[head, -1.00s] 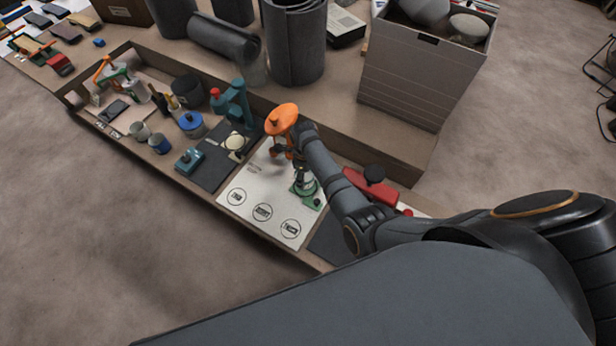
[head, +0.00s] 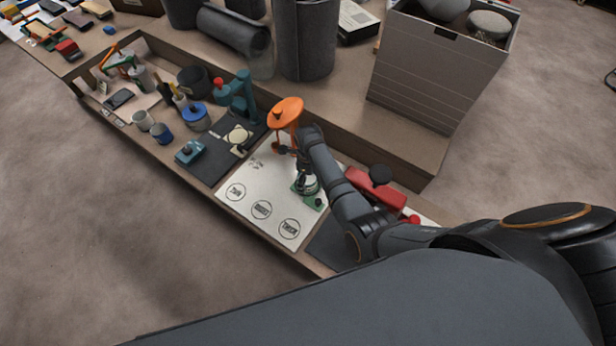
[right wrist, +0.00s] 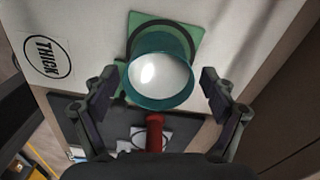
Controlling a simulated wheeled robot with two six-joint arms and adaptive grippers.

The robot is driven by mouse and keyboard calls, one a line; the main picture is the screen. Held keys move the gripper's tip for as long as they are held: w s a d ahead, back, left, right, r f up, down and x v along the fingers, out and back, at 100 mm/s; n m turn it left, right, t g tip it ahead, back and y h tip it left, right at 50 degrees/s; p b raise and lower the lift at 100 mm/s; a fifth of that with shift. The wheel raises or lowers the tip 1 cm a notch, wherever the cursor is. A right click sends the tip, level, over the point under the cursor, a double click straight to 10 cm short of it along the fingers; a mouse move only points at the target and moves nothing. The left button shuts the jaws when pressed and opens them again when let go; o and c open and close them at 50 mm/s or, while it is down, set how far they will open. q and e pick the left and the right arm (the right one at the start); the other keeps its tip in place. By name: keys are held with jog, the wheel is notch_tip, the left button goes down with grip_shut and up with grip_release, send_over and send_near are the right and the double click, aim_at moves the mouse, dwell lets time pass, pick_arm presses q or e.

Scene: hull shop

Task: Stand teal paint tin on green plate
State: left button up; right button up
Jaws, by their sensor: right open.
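The teal paint tin (right wrist: 160,80) has a round rim and a pale grey top, seen from above in the right wrist view. It stands upright over the green plate (right wrist: 187,28), overlapping its near edge; its base contact is hidden. The plate also shows in the head view (head: 317,203), on a white sheet. My right gripper (right wrist: 158,88) is open, with one finger on each side of the tin and a gap to both. In the head view the gripper (head: 306,178) is small and partly hidden by my right arm. My left gripper is not in view.
An orange round-topped stand (head: 286,112) is close to my right wrist. A raised ledge (head: 395,160) runs behind.

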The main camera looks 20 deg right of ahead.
notch_tip(320, 180, up, 12)
jog(key=p, duration=0.1)
jog(key=shift+r, duration=0.2)
dwell(0.6)
